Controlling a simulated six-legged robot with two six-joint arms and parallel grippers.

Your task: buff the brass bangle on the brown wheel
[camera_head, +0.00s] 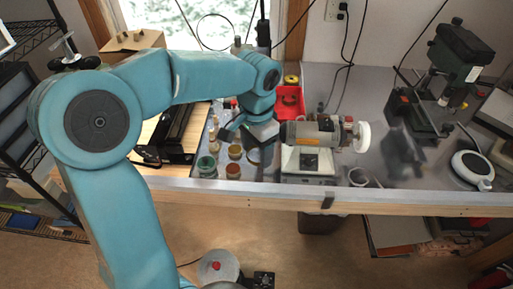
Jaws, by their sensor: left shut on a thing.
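My left arm reaches in from the left, and its gripper (240,129) hangs over the bench just left of the polishing motor (308,134). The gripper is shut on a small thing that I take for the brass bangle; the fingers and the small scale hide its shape. The motor has a white wheel (362,137) on its right end. The brown wheel cannot be made out; my gripper and wrist cover the motor's left side. My right gripper is not in view.
Several small jars (233,171) stand at the front edge, below my gripper. A red bin (290,103) sits behind the motor. A drill press (455,60) and a round white device (471,168) are at the right.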

